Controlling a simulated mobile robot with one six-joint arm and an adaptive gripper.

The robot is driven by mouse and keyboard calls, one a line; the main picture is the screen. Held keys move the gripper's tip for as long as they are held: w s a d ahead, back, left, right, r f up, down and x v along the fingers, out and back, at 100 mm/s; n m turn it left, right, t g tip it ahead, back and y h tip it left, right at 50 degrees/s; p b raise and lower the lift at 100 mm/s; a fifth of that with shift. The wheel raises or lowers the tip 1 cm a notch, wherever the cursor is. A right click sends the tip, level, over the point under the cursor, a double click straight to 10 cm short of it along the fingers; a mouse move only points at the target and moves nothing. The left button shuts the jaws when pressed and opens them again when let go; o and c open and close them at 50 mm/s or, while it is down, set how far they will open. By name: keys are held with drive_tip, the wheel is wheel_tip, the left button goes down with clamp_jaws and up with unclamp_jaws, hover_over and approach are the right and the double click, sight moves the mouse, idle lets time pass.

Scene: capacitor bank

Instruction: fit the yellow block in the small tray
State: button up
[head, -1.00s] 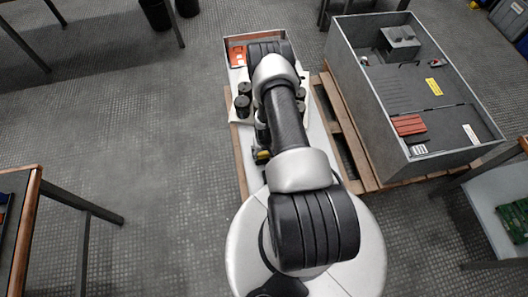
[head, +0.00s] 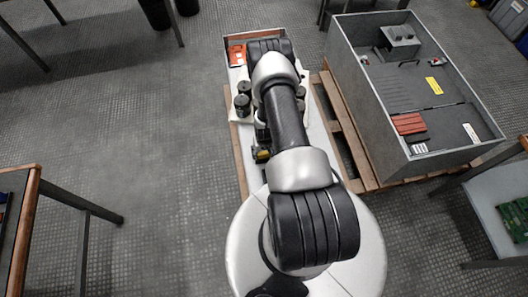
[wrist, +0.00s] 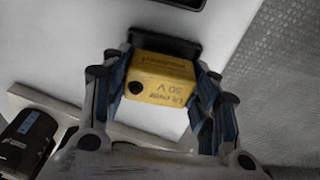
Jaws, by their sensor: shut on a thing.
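My gripper (wrist: 158,72) is shut on the yellow block (wrist: 163,88) in the wrist view, with a blue-edged finger on each side. The block has printed lettering and a dark round spot. A black, rounded piece (wrist: 165,46) shows directly beyond the block; I cannot tell whether it is the small tray or part of the block, or whether they touch. A dark rounded rim (wrist: 168,3) is cut off at the top edge. In the head view, the yellow block (head: 262,154) shows just left of my arm, which hides much around it.
Dark cylinders (head: 242,104) stand beside my arm, and one (wrist: 27,140) shows lower left in the wrist view. A red item (head: 237,55) lies at the far end. A large grey open box (head: 355,110) stands on a wooden pallet (head: 345,140) to the right.

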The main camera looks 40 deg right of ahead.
drive_tip(key=shift+f, duration=0.7)
idle(0.8)
drive_tip(key=o, duration=1.3)
